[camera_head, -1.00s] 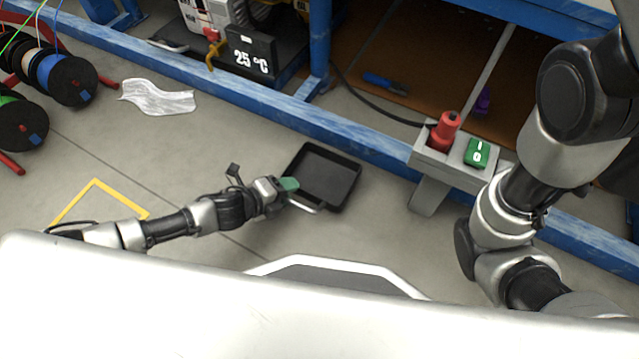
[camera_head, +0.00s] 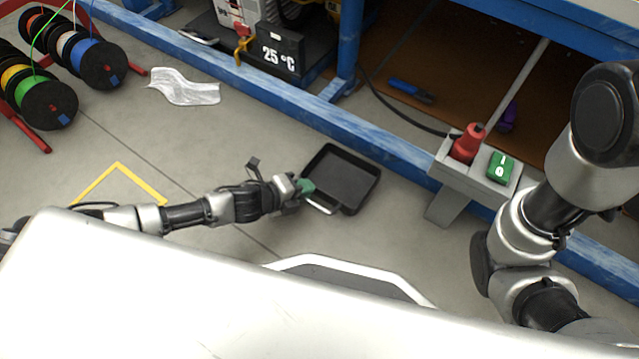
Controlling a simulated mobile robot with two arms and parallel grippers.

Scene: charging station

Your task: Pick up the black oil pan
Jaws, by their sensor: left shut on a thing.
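The black oil pan (camera_head: 343,180) is a shallow, square-cornered tray in the middle of the head view, close to the blue beam. It looks roughly level; I cannot tell whether it touches the floor. My left gripper (camera_head: 306,189) has green fingertips and comes in from the left. It is shut on the pan's left edge. A light handle-like bar shows just below the fingertips at the pan's near side. My right arm fills the right side of the view, but its gripper is not in view.
A blue beam (camera_head: 262,93) runs behind the pan. A grey stand (camera_head: 456,180) with a red plug (camera_head: 467,143) and a green switch (camera_head: 500,167) is to the right. Cable spools (camera_head: 48,102) and a crumpled silvery sheet (camera_head: 184,88) are at the left.

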